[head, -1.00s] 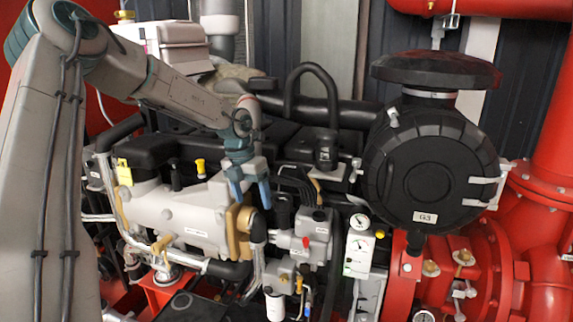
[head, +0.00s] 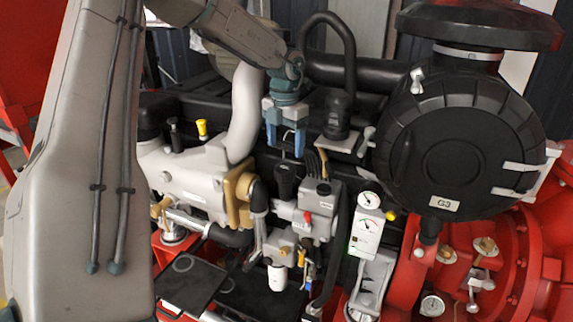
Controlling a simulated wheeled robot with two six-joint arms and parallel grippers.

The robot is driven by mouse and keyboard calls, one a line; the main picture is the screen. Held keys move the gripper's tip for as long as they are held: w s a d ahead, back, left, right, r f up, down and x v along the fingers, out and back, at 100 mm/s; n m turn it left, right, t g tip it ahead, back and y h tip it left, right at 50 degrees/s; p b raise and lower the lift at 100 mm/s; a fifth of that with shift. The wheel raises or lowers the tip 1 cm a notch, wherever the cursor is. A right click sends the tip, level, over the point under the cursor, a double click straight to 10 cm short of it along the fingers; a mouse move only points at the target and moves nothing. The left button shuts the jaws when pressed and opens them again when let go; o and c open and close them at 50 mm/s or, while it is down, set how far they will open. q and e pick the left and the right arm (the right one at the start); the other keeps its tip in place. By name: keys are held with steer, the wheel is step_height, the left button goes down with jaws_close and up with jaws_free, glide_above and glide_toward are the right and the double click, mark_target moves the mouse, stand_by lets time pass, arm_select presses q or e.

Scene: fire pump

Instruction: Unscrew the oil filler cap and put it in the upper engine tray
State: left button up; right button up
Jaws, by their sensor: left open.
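My left gripper (head: 286,148) hangs over the engine with its blue fingers pointing down. It is open and nothing shows between the fingers. A black knob-like cap (head: 287,177) stands upright just below the fingertips, and I see no contact. A small yellow cap (head: 202,130) stands further left on the engine. I cannot tell for sure which is the oil filler cap. Two dark flat trays, one at the lower left (head: 188,288) and one beside it (head: 262,298), lie low in front of the engine. I cannot tell which is the upper one. My right gripper is not in view.
A large black round housing marked G3 (head: 455,150) bulges out at the right. A black hose (head: 348,50) arches behind my gripper. A grey valve block (head: 320,200) and a gauge panel (head: 367,225) stand right of the black cap. Red pipework fills the lower right.

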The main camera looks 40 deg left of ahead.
mark_target(285, 168)
arm_select(q)
steer(key=shift+w+f+b, duration=0.1)
steer(key=shift+f+b, duration=0.6)
steer(key=shift+f, duration=2.8)
steer(key=shift+f, duration=0.2)
steer(key=shift+f, duration=0.7)
steer(key=c, duration=1.4)
steer(key=shift+o, duration=0.2)
